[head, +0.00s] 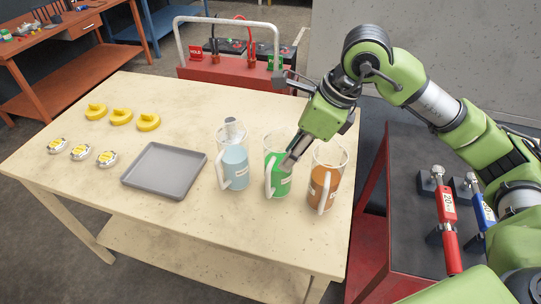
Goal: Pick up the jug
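Three clear jugs with handles stand upright in a row on the table: one with light blue liquid (235,172), one with green liquid (279,184) and one with brown-orange liquid (324,186). My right gripper (288,164) comes down from the upper right, between the green and brown jugs. Its grey fingers overlap the upper right of the green jug in the picture. I cannot tell whether they touch it, are inside it or are in front of it, nor how far apart they are. My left gripper is not in view.
The cream table (190,220) also holds a grey tray (165,171), several yellow caps (121,117) and several small silver round parts (81,152). A red crate (226,84) stands behind. A dark bench (409,188) with red and blue tools is at right.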

